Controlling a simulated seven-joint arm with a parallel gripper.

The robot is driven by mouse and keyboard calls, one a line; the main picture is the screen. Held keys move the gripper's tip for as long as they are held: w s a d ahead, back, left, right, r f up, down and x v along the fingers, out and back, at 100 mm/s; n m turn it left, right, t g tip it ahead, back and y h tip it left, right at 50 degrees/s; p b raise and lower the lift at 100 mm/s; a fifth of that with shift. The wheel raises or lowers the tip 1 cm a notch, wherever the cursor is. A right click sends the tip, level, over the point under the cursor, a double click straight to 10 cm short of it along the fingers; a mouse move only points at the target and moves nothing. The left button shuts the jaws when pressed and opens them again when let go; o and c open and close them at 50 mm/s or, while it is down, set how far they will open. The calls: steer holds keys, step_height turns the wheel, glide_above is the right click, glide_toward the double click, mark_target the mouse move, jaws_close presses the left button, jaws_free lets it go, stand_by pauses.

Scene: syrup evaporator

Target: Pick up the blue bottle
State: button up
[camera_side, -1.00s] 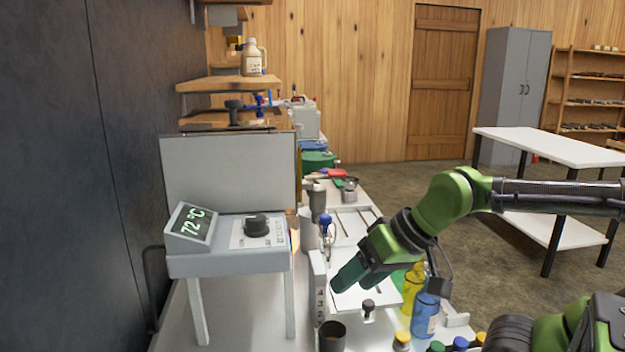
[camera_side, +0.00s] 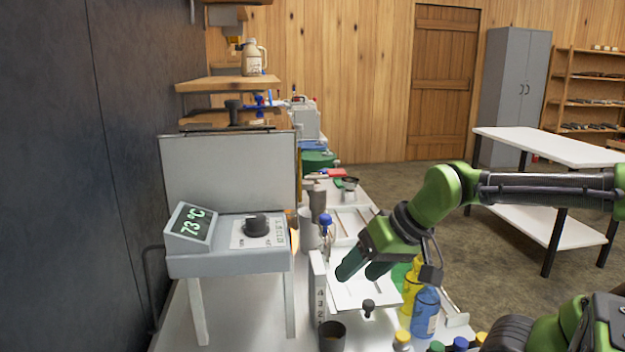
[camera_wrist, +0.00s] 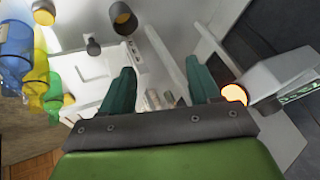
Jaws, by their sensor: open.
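The blue bottle (camera_side: 426,312) stands upright on the white bench at the right, beside the yellow bottle (camera_side: 410,284). In the wrist view the blue bottle (camera_wrist: 15,50) is at the far left edge, partly cut off. My gripper (camera_side: 362,272) is open and empty above the bench, to the left of the bottles and higher than the blue one. In the wrist view its two dark green fingers (camera_wrist: 158,85) are spread apart, with no bottle between them.
A green bottle (camera_wrist: 54,92) stands near the yellow one. A dark cup (camera_side: 332,336) and a black knob (camera_side: 368,307) are at the bench front. The evaporator stand (camera_side: 230,262) with a 73 °C display (camera_side: 193,224) is at the left. A glowing orange spot (camera_wrist: 234,94) shows beside my right finger.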

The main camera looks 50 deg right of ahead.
steer(key=s+d+r+n+g+h, duration=0.1)
steer(key=s+d+n+g, duration=0.1)
steer(key=d, duration=0.5)
steer(key=s+d+r+n+g, duration=0.1)
steer(key=d+r+n+g, duration=0.1)
steer(key=d, duration=0.5)
steer(key=s+d+r+n+g+h, duration=0.1)
steer(key=s+d+n+g, duration=0.15)
steer(key=d, duration=0.45)
steer(key=n, duration=0.4)
glide_above(427, 304)
steer(key=w+d, duration=0.1)
steer(key=d, duration=0.1)
steer(key=shift+m+y, duration=0.25)
steer(key=shift+y, duration=0.15)
step_height(427, 304, down, 11)
steer(key=shift+d+r, duration=0.1)
steer(key=shift+s+d+f, duration=0.1)
steer(key=shift+f, duration=1.25)
steer(key=shift+s+d+f, duration=0.1)
steer(key=shift+f, duration=1.2)
jaws_close()
